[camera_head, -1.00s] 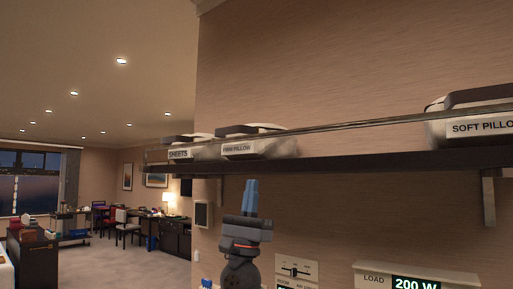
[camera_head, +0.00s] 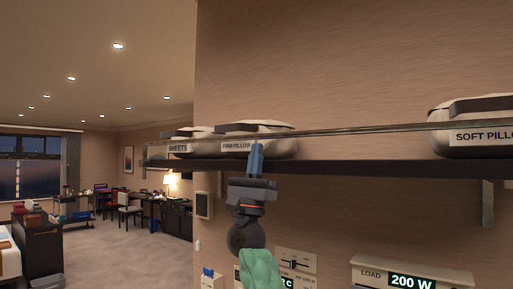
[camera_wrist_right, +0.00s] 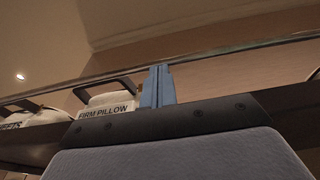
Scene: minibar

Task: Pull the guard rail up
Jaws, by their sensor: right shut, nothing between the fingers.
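The guard rail (camera_head: 350,131) is a thin metal bar along the front of the wall shelf (camera_head: 370,168), above the shelf board. It also crosses the right wrist view (camera_wrist_right: 225,54) on a slant. My right gripper (camera_head: 257,146) points up in front of the shelf edge. Its blue fingers are shut and empty, with the tips just below or at the rail. In the right wrist view the fingers (camera_wrist_right: 158,70) reach up to the rail line; I cannot tell whether they touch it. My left gripper is not in view.
Bags labelled firm pillow (camera_head: 270,143), sheets (camera_head: 181,148) and soft pillow (camera_head: 480,132) sit on the shelf behind the rail. A shelf bracket (camera_head: 488,203) hangs at the right. A load display unit (camera_head: 412,277) and a slider panel (camera_head: 295,263) are below.

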